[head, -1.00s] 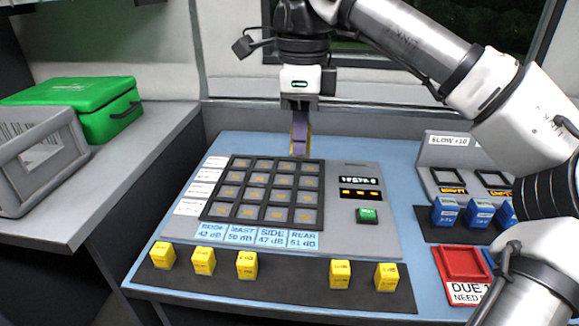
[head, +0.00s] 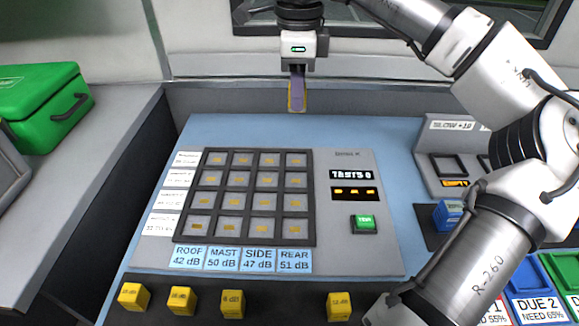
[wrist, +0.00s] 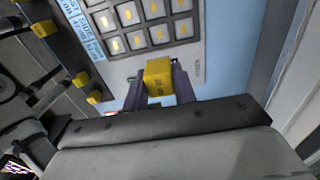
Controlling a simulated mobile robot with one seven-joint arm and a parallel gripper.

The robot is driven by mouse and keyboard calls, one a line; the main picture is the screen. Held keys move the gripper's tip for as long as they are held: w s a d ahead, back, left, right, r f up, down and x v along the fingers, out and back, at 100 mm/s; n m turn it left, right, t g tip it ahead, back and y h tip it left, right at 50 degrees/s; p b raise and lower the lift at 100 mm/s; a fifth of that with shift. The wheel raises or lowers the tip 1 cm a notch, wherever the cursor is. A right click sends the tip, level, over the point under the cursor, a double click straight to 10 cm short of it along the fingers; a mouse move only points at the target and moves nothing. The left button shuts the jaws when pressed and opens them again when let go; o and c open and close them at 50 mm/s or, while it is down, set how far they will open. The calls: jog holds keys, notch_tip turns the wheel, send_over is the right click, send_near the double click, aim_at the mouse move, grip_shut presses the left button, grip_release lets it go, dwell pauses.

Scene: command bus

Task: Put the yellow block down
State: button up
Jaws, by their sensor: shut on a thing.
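My gripper (head: 297,98) hangs above the blue table behind the grid panel in the head view, fingers pointing down. In the wrist view a yellow block (wrist: 158,77) sits between its two purple fingers, which are shut on it. In the head view the fingers mostly hide the block, with only a yellow edge showing. The grid panel (head: 310,200) has a dark frame with four-sided cells, all apparently empty. Other yellow blocks stand on the dark strip at the front, among them one at the left (head: 134,296) and one marked 12 dB (head: 340,306).
A green test button (head: 364,223) and small displays are on the panel's right. A blue block (head: 448,215) stands by a grey slotted stand at the right. A green case (head: 40,105) is on the left counter. My arm covers the right front. The blue tabletop (head: 350,130) behind the panel is bare.

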aim_at(296, 181)
notch_tip(296, 181, down, 18)
dwell(0.4)
jog(key=shift+f, duration=0.15)
jog(key=o, duration=1)
notch_tip(296, 181, up, 12)
jog(key=shift+r, duration=0.2)
